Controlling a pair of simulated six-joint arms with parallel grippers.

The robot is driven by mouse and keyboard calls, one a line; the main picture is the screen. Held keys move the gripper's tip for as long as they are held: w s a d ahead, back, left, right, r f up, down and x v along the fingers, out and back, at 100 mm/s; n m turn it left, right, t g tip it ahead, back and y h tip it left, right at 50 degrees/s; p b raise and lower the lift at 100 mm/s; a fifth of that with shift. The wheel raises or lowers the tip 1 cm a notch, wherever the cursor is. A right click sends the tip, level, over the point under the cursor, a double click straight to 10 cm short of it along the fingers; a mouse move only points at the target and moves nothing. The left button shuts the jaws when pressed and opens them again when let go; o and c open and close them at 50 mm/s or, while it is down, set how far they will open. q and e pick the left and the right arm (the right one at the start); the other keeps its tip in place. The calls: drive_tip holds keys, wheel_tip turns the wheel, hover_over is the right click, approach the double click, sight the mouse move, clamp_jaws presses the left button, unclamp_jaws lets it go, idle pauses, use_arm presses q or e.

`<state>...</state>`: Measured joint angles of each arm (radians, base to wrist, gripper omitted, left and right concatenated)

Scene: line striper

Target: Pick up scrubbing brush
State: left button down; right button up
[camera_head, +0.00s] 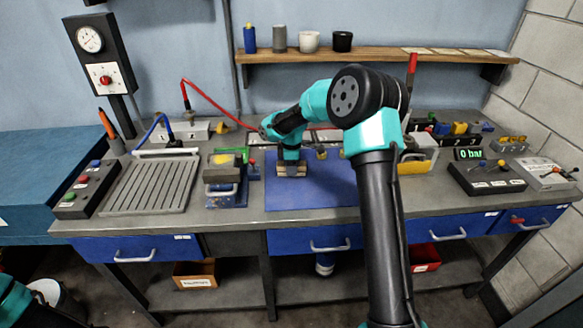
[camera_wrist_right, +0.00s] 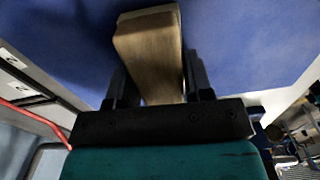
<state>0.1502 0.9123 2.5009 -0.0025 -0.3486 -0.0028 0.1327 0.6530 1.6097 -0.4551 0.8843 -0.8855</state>
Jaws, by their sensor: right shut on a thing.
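The scrubbing brush (camera_head: 292,169) is a small wooden block on the blue mat (camera_head: 322,193) near the middle of the bench. In the right wrist view the wooden brush (camera_wrist_right: 150,50) sits between the two dark fingers. My right gripper (camera_head: 291,163) is shut on it, coming down from above. The fingers also show in the right wrist view (camera_wrist_right: 155,82). The bristles are hidden, and I cannot tell whether the brush touches the mat. The left gripper is not in view; only part of my left arm shows at the lower left corner.
A ribbed metal tray (camera_head: 152,186) and a button box (camera_head: 88,190) lie further left. A pressure display box (camera_head: 486,178) stands at the right. A wooden shelf (camera_head: 380,55) hangs behind.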

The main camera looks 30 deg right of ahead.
drive_tip(key=shift+r, duration=1.9)
drive_tip(key=s+a, duration=0.2)
drive_tip(key=s, duration=0.2)
drive_tip(key=s+a, duration=0.3)
drive_tip(key=s, duration=0.2)
drive_tip(key=s+a+r, duration=0.1)
drive_tip(key=s+a, duration=0.2)
drive_tip(key=s, duration=0.1)
drive_tip(key=shift+s+a+r, duration=0.1)
drive_tip(key=shift+s+a, duration=0.15)
drive_tip(key=shift+s, duration=0.1)
